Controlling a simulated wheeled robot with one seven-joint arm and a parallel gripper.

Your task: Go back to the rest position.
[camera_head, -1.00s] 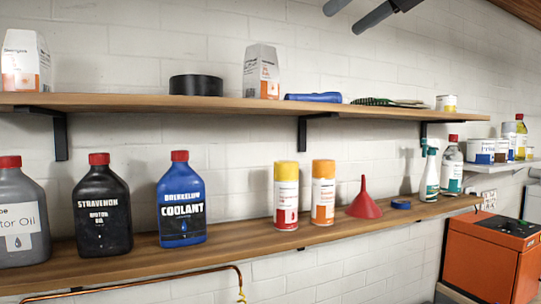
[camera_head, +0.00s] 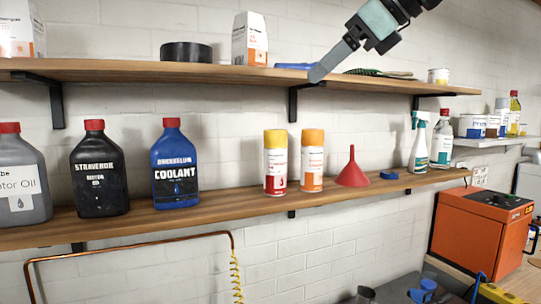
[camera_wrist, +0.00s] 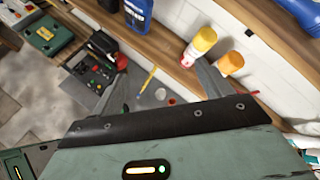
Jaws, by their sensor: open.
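My gripper (camera_head: 322,70) shows at the top right of centre in the head view, with its grey finger pointing down and left. In that view it overlaps the edge of the upper shelf; whether it touches it I cannot tell. In the wrist view my gripper (camera_wrist: 157,82) has its two grey fingers spread wide apart, with nothing held between them. The yellow-capped spray can (camera_wrist: 199,45) appears close beside the right finger in that view, but the depth between them is unclear.
The upper shelf (camera_head: 180,72) holds boxes and black tape (camera_head: 186,51). The lower shelf (camera_head: 225,199) holds several bottles, two spray cans and a red funnel (camera_head: 352,170). A copper pipe (camera_head: 130,248) runs below. An orange machine (camera_head: 480,226) stands at right.

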